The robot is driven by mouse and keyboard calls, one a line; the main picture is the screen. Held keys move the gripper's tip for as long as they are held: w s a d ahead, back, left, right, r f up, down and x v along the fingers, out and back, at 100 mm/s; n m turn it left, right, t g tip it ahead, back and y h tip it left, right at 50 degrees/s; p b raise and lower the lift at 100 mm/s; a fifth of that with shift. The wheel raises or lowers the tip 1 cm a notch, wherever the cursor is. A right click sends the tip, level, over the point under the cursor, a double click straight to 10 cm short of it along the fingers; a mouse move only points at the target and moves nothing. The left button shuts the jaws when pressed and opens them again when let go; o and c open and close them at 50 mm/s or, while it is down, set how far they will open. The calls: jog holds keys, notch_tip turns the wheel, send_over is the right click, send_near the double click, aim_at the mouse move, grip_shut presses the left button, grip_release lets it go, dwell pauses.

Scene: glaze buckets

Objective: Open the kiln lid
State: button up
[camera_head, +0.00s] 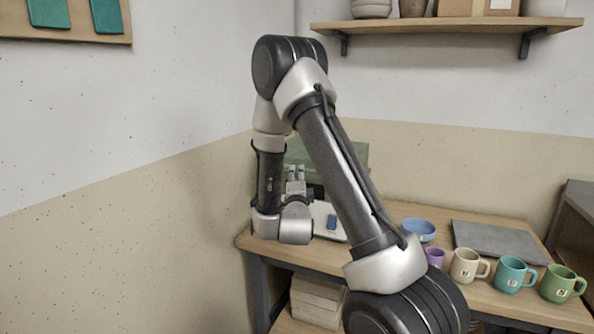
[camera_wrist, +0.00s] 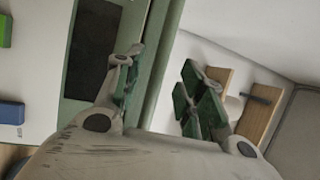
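The kiln's green lid or upper panel (camera_head: 354,155) shows in the head view behind my arm, on the left end of the bench. My arm hides much of the kiln, and I cannot tell how far the lid is raised. In the wrist view a green edge (camera_wrist: 166,62) runs beside a dark recessed panel (camera_wrist: 93,50). My gripper (camera_wrist: 162,75) has its fingers apart, with the green edge showing between them. I cannot tell whether either finger touches it. My gripper also shows in the head view (camera_head: 296,180), in front of the green panel.
A blue block (camera_head: 332,222) lies on a white surface near the gripper. To the right on the bench (camera_head: 480,300) are a blue bowl (camera_head: 419,230), a grey slab (camera_head: 497,240) and several mugs (camera_head: 510,275). A wall shelf (camera_head: 450,27) hangs above. Walls close in at left and back.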

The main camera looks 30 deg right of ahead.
jog(key=x, duration=0.5)
jog(key=shift+w+d+r, duration=0.1)
jog(key=shift+w+d, duration=0.05)
jog(key=shift+w, duration=0.15)
grip_shut()
